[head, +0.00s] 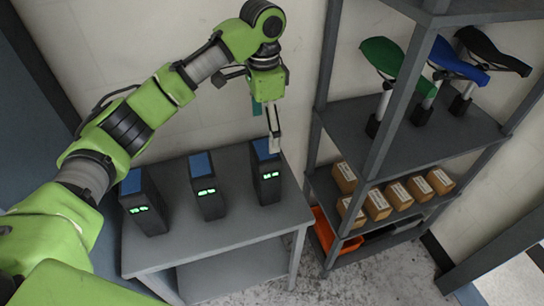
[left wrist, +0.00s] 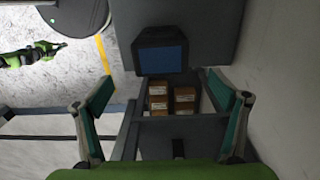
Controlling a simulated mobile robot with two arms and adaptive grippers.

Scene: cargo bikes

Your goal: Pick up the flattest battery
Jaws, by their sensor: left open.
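Three black batteries with blue tops and green lit displays stand upright on a grey table (head: 225,238): a left battery (head: 146,212), a middle battery (head: 208,192) and a right battery (head: 266,187). The display digits are too small to read surely. My left gripper (head: 273,140) is open and empty, close above the right battery's top, overlapping it in the head view. In the left wrist view, the fingers of my left gripper (left wrist: 161,92) are spread wide, and a battery's blue top (left wrist: 161,60) shows ahead between them. My right gripper is not in view.
A grey shelf rack (head: 375,165) stands right of the table, close to the right battery. It holds bike saddles (head: 460,62), cardboard boxes (head: 378,205) and an orange bin (head: 322,228). A wall is behind the table. The table's front strip is clear.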

